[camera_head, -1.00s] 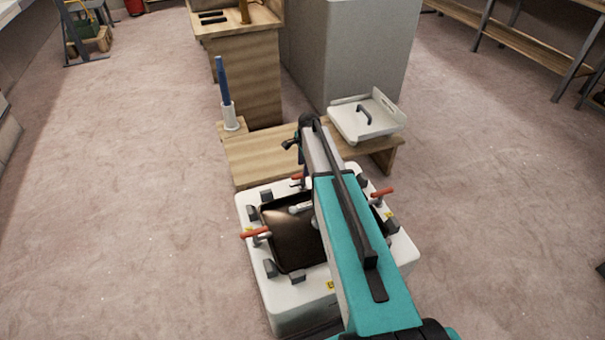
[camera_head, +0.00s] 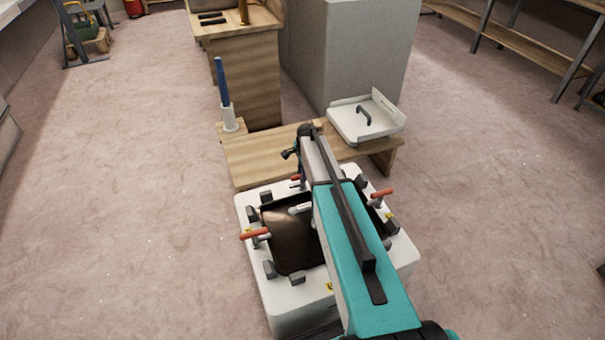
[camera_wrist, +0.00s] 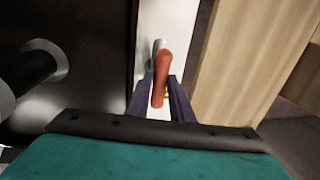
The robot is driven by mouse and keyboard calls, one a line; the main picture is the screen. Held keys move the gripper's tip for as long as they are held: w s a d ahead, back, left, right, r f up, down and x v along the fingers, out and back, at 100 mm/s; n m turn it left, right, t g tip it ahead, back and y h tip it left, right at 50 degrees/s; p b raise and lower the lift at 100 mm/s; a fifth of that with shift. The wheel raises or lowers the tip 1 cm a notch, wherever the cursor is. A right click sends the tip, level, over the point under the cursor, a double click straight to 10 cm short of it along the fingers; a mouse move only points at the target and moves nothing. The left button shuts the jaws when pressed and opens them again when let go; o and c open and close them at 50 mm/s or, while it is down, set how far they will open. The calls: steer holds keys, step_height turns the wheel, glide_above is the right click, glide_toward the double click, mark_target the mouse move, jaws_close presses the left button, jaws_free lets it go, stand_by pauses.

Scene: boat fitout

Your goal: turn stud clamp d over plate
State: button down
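A dark, glossy plate (camera_head: 289,240) lies on top of a white box (camera_head: 298,318), with clamps around its edge. Red-handled clamps show at the left (camera_head: 256,233), at the right (camera_head: 382,193) and at the far edge (camera_head: 295,180). Their letters cannot be read, so I cannot tell which is clamp d. In the wrist view, a red clamp handle (camera_wrist: 163,66) stands between the two dark fingers of my gripper (camera_wrist: 161,88). The fingers lie close on both sides; whether they press on it is unclear. My arm hides part of the plate and the box's far edge.
A low wooden bench (camera_head: 262,158) stands just beyond the box. It carries a white tray with a dark handle (camera_head: 345,126) and a blue rod in a white holder (camera_head: 229,118). A wooden cabinet (camera_head: 246,80) and a grey block (camera_head: 350,50) stand behind. Floor is clear at both sides.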

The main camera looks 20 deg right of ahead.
steer(key=shift+w+r+n+p, duration=0.1)
steer(key=shift+n+p, duration=0.2)
steer(key=shift+n, duration=0.1)
steer(key=n+p, duration=0.1)
steer(key=n, duration=0.1)
steer(key=shift+d+n+y+p, duration=0.1)
steer(key=shift+n+y+p, duration=0.2)
steer(key=shift+n+p, duration=0.1)
steer(key=n+p, duration=0.1)
steer(key=n, duration=0.1)
steer(key=n+y+p, duration=0.1)
steer(key=n, duration=0.2)
steer(key=shift+w+d+g, duration=0.1)
steer(key=shift+d+g, duration=0.05)
steer(key=shift+g, duration=0.15)
steer(key=n+p, duration=0.1)
steer(key=n, duration=0.1)
steer(key=n+p, duration=0.1)
steer(key=n, duration=0.2)
steer(key=shift+g+y, duration=0.3)
steer(key=shift+g, duration=0.1)
steer(key=shift+n+g+p, duration=0.4)
steer(key=shift+n+p, duration=0.1)
steer(key=shift+n, duration=1.7)
steer(key=c, duration=1.7)
jaws_free()
steer(key=shift+o, duration=0.4)
steer(key=shift+d, duration=0.1)
